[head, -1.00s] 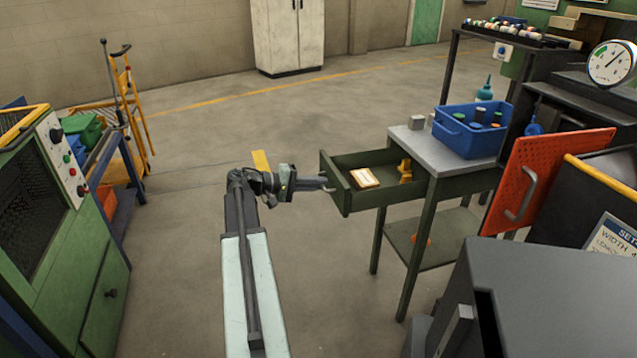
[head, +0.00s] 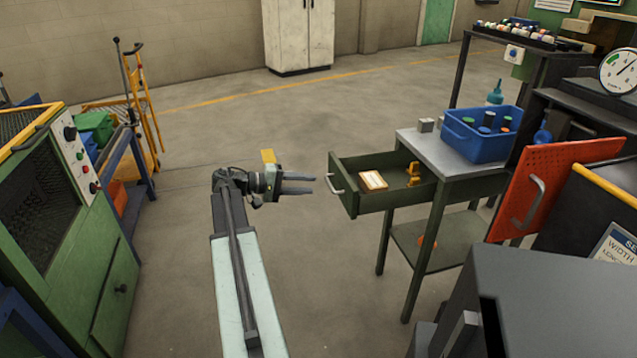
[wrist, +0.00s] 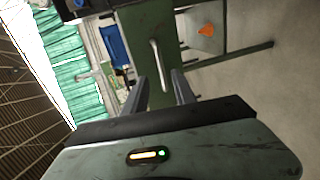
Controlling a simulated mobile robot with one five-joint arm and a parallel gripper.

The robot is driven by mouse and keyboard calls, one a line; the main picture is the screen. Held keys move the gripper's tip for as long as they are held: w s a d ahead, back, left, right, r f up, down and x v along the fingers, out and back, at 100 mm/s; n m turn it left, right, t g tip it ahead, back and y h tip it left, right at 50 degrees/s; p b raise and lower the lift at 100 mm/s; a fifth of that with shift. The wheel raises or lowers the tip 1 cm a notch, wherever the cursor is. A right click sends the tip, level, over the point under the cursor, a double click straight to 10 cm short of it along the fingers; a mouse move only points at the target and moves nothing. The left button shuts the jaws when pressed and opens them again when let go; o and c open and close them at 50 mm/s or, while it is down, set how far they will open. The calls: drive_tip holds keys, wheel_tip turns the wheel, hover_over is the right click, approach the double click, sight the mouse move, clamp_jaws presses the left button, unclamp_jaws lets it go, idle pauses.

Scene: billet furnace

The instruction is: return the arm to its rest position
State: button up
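My gripper (head: 300,184) is stretched out in front of the green table's open drawer (head: 385,200). Its two fingers are apart with nothing between them, and a gap of bare floor shows between the fingertips and the drawer handle (head: 336,184). In the wrist view the fingers (wrist: 168,92) are also spread, with the drawer front and its handle (wrist: 159,65) beyond them. The drawer is pulled out and holds a small cream-and-brown block (head: 373,181) and a yellow-orange piece (head: 413,173).
A blue bin (head: 482,137) with several cylinders and a grey block (head: 426,125) stand on the table top. A red panel (head: 545,190) with a handle is at the right. A green machine (head: 70,230) stands at the left. The floor between is clear.

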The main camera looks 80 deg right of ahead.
drive_tip(key=shift+w+a, duration=0.2)
drive_tip(key=shift+w, duration=0.2)
drive_tip(key=w+a+n+t+h, duration=0.2)
drive_tip(key=w+a, duration=0.3)
drive_tip(key=w, duration=0.7)
drive_tip(key=w+a+f+n+t+h, duration=0.1)
drive_tip(key=w+a+f+n+t, duration=0.2)
drive_tip(key=w+a, duration=0.65)
drive_tip(key=w+a+f+n+t, duration=0.2)
drive_tip(key=w+a+f+t, duration=0.15)
drive_tip(key=w+a, duration=0.65)
drive_tip(key=w+a+f+n+t+y, duration=0.2)
drive_tip(key=w+a+f, duration=0.15)
drive_tip(key=a, duration=0.65)
drive_tip(key=w+a+f+n+t+y, duration=0.15)
drive_tip(key=a+f, duration=0.25)
drive_tip(key=a, duration=0.6)
drive_tip(key=s+a+f+n+t+y, duration=0.1)
drive_tip(key=a+f+y, duration=0.15)
drive_tip(key=a, duration=0.75)
drive_tip(key=s+a+f+n+t+y, duration=0.15)
drive_tip(key=a+y, duration=0.25)
drive_tip(key=a, duration=0.7)
wheel_tip(320, 180, up, 32)
drive_tip(key=w+m+p, duration=0.1)
drive_tip(key=p, duration=3.2)
drive_tip(key=shift+a+r+g+y, duration=0.15)
drive_tip(key=shift+a+g+y, duration=0.1)
drive_tip(key=shift+g+y, duration=0.2)
